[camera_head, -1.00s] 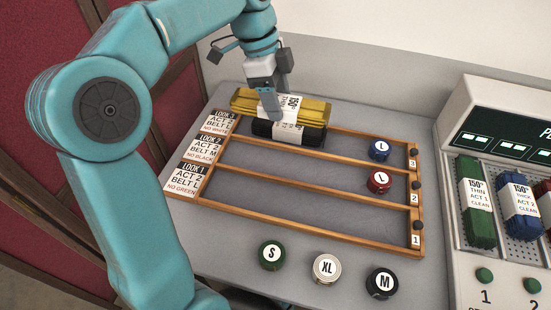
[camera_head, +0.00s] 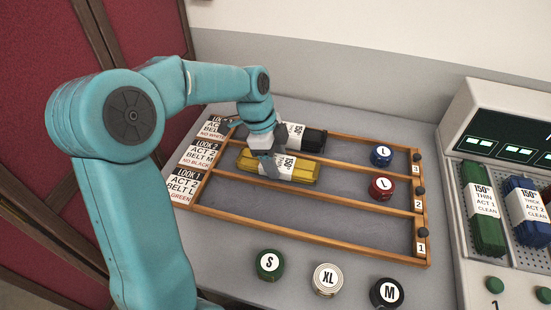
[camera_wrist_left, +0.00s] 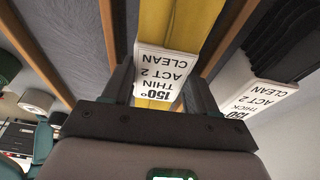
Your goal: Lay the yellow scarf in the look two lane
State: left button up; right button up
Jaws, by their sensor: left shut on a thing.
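The yellow scarf (camera_head: 294,169), folded with a white paper band reading 150°, lies along the left part of the look two lane (camera_head: 340,183), the middle lane of the wooden rack. My left gripper (camera_head: 271,172) is shut on the scarf at its band. In the left wrist view the fingers (camera_wrist_left: 160,85) stand on both sides of the band of the yellow scarf (camera_wrist_left: 186,28). Whether the scarf touches the lane floor is hard to tell. My right gripper is not in view.
A black banded scarf (camera_head: 312,139) lies in the look three lane behind. A blue L roll (camera_head: 381,154) and a red L roll (camera_head: 382,188) sit toward the lanes' right ends. Green S (camera_head: 269,265), white XL (camera_head: 327,279) and black M (camera_head: 387,293) rolls stand in front. The look one lane is empty.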

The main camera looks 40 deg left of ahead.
pick_arm(q)
jog(key=shift+f, duration=0.2)
jog(key=o, duration=0.8)
jog(key=shift+r, duration=0.1)
jog(key=shift+r, duration=0.3)
jog(key=p+v, duration=0.1)
jog(key=v, duration=1)
jog(key=shift+r+p, duration=0.35)
